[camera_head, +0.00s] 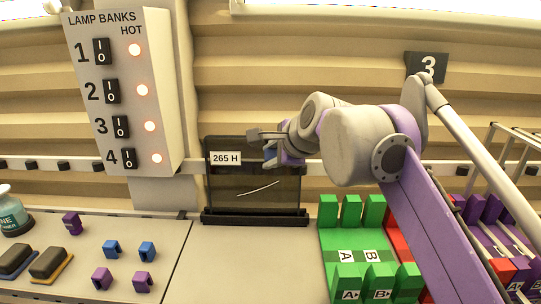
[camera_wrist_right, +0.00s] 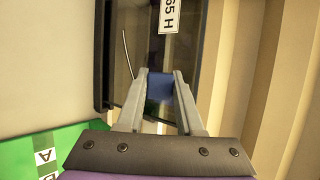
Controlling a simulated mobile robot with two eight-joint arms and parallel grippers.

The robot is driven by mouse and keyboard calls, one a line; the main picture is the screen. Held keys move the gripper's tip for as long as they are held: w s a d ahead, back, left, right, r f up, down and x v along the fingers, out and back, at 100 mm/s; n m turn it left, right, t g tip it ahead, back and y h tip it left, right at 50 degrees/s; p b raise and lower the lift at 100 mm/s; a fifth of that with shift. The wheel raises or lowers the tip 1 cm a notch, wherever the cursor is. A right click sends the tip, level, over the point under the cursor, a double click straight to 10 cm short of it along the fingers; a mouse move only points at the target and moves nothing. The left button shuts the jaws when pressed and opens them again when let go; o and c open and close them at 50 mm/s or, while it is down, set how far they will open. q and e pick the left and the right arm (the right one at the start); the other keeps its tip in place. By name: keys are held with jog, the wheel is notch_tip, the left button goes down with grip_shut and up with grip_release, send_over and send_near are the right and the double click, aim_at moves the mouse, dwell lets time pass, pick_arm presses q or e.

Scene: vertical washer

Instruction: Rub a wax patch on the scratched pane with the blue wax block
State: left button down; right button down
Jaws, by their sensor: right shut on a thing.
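The scratched pane (camera_head: 232,180) stands upright in a dark holder against the back wall, with a "265 H" label at its upper left. A pale curved scratch (camera_head: 258,188) crosses its lower middle; the scratch also shows in the right wrist view (camera_wrist_right: 128,58). My right gripper (camera_head: 268,147) is in front of the pane's upper right part. In the right wrist view its fingers (camera_wrist_right: 160,88) are shut on the blue wax block (camera_wrist_right: 160,90), which faces the pane. I cannot tell whether the block touches the glass. My left gripper is in neither view.
A green rack (camera_head: 345,258) marked A and B stands at the right. Blue and purple clips, dark pads (camera_head: 50,263) and a bottle (camera_head: 12,215) lie on the left counter. A lamp-bank panel (camera_head: 122,90) has several red lights lit. The counter before the pane is clear.

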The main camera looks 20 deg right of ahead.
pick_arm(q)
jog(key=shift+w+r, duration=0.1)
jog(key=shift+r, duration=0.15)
pick_arm(e)
jog(key=shift+w+d, duration=0.15)
jog(key=shift+w, duration=0.45)
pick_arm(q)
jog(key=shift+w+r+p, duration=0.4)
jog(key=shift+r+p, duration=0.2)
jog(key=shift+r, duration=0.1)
pick_arm(e)
jog(key=d, duration=0.2)
jog(key=s+d, duration=0.1)
jog(key=d, duration=0.1)
jog(key=shift+s, duration=0.1)
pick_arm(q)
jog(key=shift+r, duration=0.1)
pick_arm(e)
jog(key=shift+a, duration=0.1)
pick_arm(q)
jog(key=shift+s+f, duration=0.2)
pick_arm(e)
jog(key=shift+w+a, duration=0.35)
jog(key=shift+a, duration=0.6)
jog(key=shift+w+a, duration=0.3)
jog(key=shift+a, duration=0.6)
jog(key=shift+s, duration=0.1)
